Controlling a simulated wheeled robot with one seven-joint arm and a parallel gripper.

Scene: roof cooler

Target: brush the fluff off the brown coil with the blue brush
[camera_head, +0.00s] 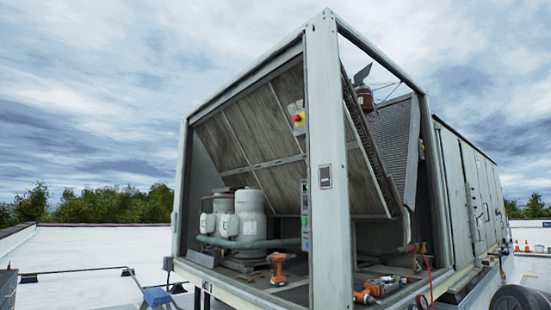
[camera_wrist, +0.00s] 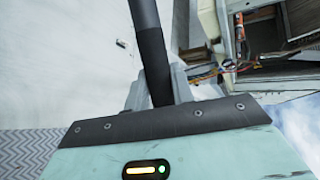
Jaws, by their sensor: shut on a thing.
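The brown coil (camera_head: 262,122) is the slanted panelled face inside the open end of the cooler frame in the head view. Fluff on it cannot be made out clearly at this size. In the wrist view my gripper (camera_wrist: 160,84) is shut on a dark round handle (camera_wrist: 149,45), which runs up out of the picture. The handle's far end is not in the wrist view. A blue block (camera_head: 157,297), seemingly the blue brush's head, shows at the lower left of the head view, apart from the coil. My gripper is not clearly seen in the head view.
The cooler's pale corner post (camera_head: 325,160) stands in front of the coil. White tanks (camera_head: 240,213) and a pipe sit below it. Open white roof (camera_head: 90,250) lies left.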

